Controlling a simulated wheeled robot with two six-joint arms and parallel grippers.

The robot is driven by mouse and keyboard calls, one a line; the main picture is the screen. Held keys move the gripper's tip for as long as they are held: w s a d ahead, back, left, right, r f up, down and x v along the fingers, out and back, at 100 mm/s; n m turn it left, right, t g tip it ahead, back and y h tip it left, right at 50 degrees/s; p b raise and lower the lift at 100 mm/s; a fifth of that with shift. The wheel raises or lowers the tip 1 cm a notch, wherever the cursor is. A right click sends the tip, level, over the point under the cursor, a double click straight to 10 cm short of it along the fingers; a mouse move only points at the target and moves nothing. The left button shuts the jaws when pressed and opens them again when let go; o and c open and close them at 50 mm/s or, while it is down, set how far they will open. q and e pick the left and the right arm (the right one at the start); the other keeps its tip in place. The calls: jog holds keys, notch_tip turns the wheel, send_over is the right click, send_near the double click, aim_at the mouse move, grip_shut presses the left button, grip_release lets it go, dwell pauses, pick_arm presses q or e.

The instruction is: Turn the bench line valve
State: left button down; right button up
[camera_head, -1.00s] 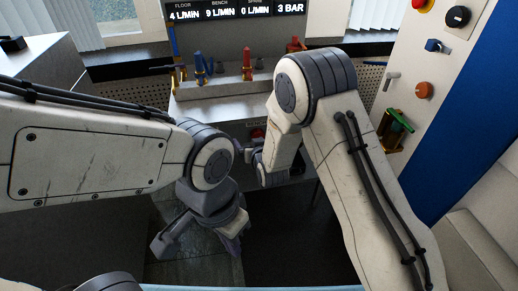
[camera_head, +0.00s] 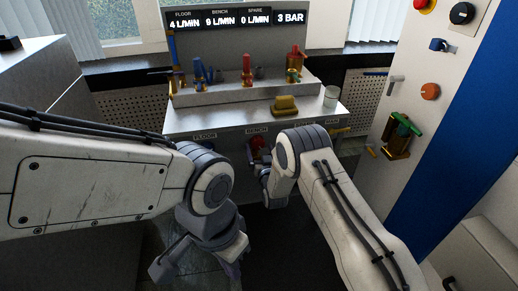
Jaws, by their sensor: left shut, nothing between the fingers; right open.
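The bench line valve, a red handle (camera_head: 258,143), sits under the BENCH label on the front face of the grey bench (camera_head: 225,117). It is partly hidden by my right arm. My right gripper (camera_head: 258,178) is open just below and in front of it, apart from it as far as I can see, with its fingers partly hidden by its own wrist. My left gripper (camera_head: 197,262) is shut and empty, low over the floor at lower left. The display (camera_head: 235,18) reads floor 4, bench 9 and spare 0 L/MIN, and 3 BAR.
Blue and red fittings (camera_head: 247,70) stand on the bench's raised shelf. A yellow object (camera_head: 285,106) and a pale cylinder (camera_head: 331,96) sit on its top. A white panel (camera_head: 412,95) with an orange knob (camera_head: 430,92) stands at right.

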jog(key=shift+x, duration=0.9)
jog(key=shift+c, duration=0.3)
jog(key=c, duration=1.3)
